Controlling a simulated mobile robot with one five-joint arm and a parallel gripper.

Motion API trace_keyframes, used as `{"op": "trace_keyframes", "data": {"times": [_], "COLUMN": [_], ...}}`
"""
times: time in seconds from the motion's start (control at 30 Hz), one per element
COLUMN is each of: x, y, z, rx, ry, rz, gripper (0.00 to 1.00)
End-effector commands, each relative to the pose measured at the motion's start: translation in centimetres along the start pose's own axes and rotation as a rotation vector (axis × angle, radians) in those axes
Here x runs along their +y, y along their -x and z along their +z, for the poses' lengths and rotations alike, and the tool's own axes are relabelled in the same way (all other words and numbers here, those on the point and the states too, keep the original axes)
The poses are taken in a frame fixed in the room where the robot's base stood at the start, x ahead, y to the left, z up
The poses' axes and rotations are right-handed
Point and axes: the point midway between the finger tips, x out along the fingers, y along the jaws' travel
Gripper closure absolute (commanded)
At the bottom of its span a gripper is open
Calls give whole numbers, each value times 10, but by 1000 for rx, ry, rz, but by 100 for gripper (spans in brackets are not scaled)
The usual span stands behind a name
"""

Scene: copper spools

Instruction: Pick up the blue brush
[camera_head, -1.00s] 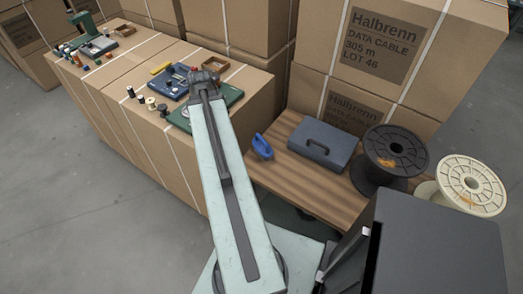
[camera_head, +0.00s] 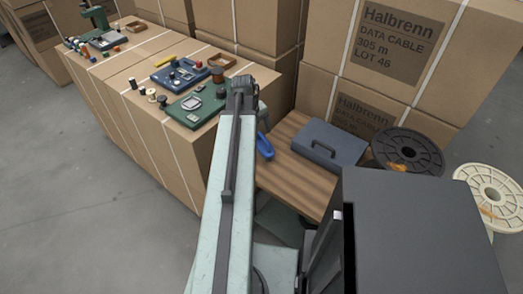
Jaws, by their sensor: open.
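The blue brush (camera_head: 265,147) lies at the left edge of a striped wooden table top (camera_head: 297,177), left of a blue-grey case. Its upper end is close to my arm in the picture, and its bristles cannot be made out. My gripper (camera_head: 262,113) is at the far end of my pale green arm, just above the brush in the picture. It is open, with nothing seen in it. The arm's end hides part of it, and its height over the brush cannot be told.
The blue-grey case (camera_head: 330,144) sits on the table. A black spool (camera_head: 427,150) and a cream spool (camera_head: 490,188) stand to the right. Cartons (camera_head: 185,165) at left carry a green board (camera_head: 197,108), small spools and tools. Tall cartons (camera_head: 395,45) stand behind. Grey floor is clear at left.

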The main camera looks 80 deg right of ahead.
Motion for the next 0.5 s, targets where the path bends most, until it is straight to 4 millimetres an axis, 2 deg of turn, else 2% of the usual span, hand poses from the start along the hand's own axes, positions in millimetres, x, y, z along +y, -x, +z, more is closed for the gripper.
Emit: {"op": "trace_keyframes", "data": {"times": [0.03, 0.1, 0.33, 0.5], "x": [2, 5, 11, 15], "y": [-13, -23, -29, -57], "z": [2, 3, 6, 6], "rx": [-2, -3, -5, -6], "ry": [-6, -11, -19, -22], "rz": [0, 0, -1, -1], "gripper": [26, 26, 26, 26]}}
